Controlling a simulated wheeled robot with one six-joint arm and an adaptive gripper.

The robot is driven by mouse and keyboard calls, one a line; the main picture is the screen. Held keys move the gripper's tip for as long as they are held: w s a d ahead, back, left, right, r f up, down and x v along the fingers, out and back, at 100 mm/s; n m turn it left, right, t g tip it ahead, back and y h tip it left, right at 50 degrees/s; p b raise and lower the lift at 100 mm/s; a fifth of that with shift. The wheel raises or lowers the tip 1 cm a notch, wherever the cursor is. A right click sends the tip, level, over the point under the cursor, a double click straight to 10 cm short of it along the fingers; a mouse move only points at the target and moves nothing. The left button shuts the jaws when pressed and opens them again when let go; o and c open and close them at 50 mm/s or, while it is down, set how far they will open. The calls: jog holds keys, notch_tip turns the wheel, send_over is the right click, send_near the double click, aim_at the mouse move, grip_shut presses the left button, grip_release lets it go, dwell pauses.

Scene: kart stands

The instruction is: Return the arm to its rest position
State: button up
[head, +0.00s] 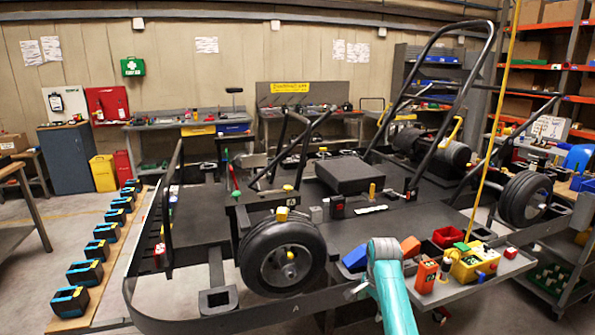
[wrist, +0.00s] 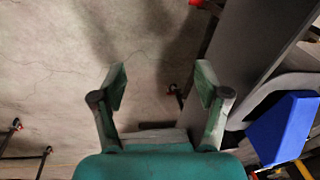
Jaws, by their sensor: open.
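My arm (head: 390,283) shows in the head view as a teal link rising from the bottom edge, in front of the kart's near side. My gripper (wrist: 161,85) shows in the wrist view with its two fingers spread apart and nothing between them. It points down toward bare concrete floor (wrist: 60,70). My gripper cannot be made out in the head view.
A blue block (wrist: 285,130) and a dark grey edge (wrist: 250,50) lie right of my gripper. The kart (head: 400,215) fills the middle. A loaded side tray (head: 480,280) is right of my arm.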

jog(key=s+a+f+n+t, duration=0.1)
jog(key=s+f+n+t, duration=0.1)
jog(key=s+f, duration=0.6)
jog(key=s+f+n+t, duration=0.1)
jog(key=s+f, duration=0.4)
jog(key=f, duration=0.7)
jog(key=s+a+f+n+t, duration=0.1)
jog(key=s+f+n+t, duration=0.15)
jog(key=s, duration=0.75)
jog(key=s+a+f+n+t, duration=0.1)
jog(key=s+f, duration=0.2)
jog(key=s, duration=0.8)
jog(key=s+r+n+t, duration=0.1)
jog(key=s+r, duration=0.3)
jog(key=s, duration=0.5)
jog(key=s+r+n+t, duration=0.2)
jog(key=s+r, duration=0.2)
jog(key=s, duration=0.5)
jog(key=s+r+n+t, duration=0.1)
jog(key=s+r, duration=0.6)
jog(key=r, duration=0.3)
jog(key=s+r+n+t, duration=0.2)
jog(key=s+r, duration=0.4)
jog(key=r, duration=0.5)
jog(key=shift+s+a, duration=0.2)
jog(key=shift+s, duration=0.15)
